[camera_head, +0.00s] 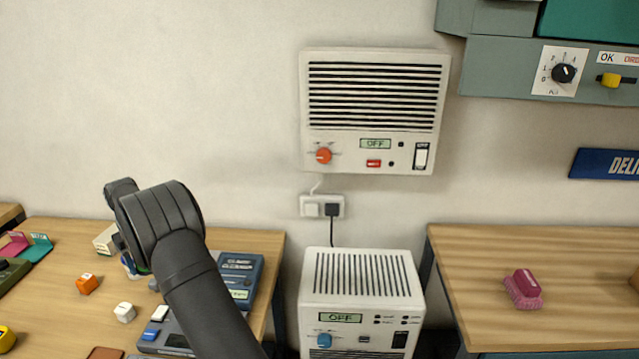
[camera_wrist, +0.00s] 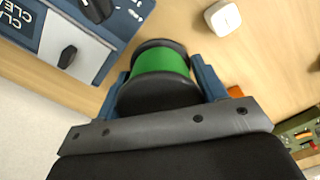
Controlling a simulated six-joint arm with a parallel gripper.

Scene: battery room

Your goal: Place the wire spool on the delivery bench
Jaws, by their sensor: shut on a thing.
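The wire spool (camera_wrist: 162,62), with green wire between black flanges, sits between the blue fingers of my gripper (camera_wrist: 163,80) in the wrist view. My gripper is shut on it. In the head view my dark arm hides most of the gripper and spool over the left table; only a sliver of green shows beside the arm. I cannot tell whether the spool touches the tabletop. The delivery bench (camera_head: 590,250) is the wooden bench at the right, under a blue sign (camera_head: 606,164) beginning "DELI".
A pink brush-like block (camera_head: 523,288) lies on the delivery bench; the wood around it is clear. A white unit (camera_head: 361,290) stands between the tables.

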